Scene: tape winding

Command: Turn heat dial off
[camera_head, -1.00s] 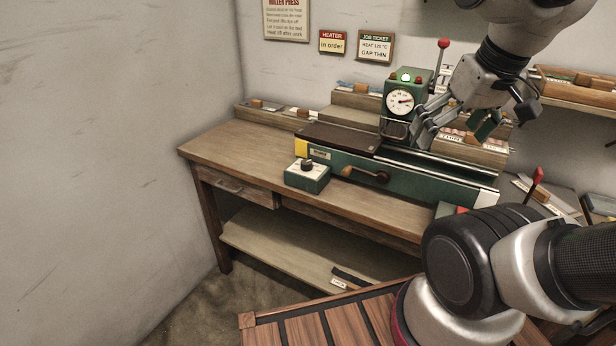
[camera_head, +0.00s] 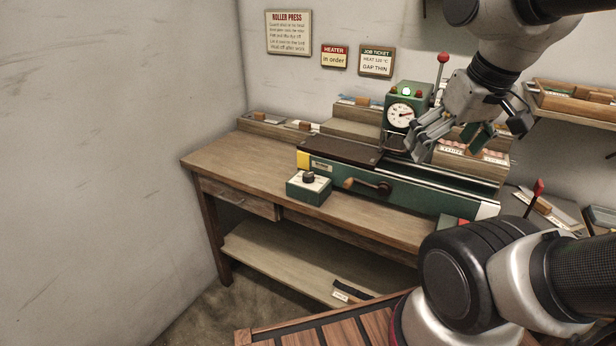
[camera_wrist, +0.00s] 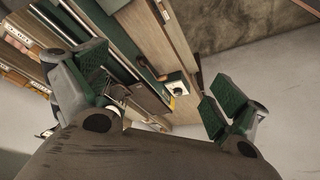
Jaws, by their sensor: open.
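The heat dial is a dark knob (camera_head: 308,178) on top of a small green box with a white face (camera_head: 309,190), at the bench's front edge left of the crank. The box also shows small in the wrist view (camera_wrist: 176,86), between my fingers. The knob's exact setting is too small to read. My gripper (camera_head: 430,143) is open and empty, up and to the right of the dial, in front of the gauge. In the wrist view its two green-padded fingers (camera_wrist: 150,95) are wide apart.
The green roller press (camera_head: 420,190) with a crank (camera_head: 369,186) fills the bench's right side. Its gauge head (camera_head: 402,113) has a green lamp lit. A red-knobbed lever (camera_head: 442,59) stands beside it. The bench's left top (camera_head: 240,158) is clear. Wall signs (camera_head: 334,57) hang behind.

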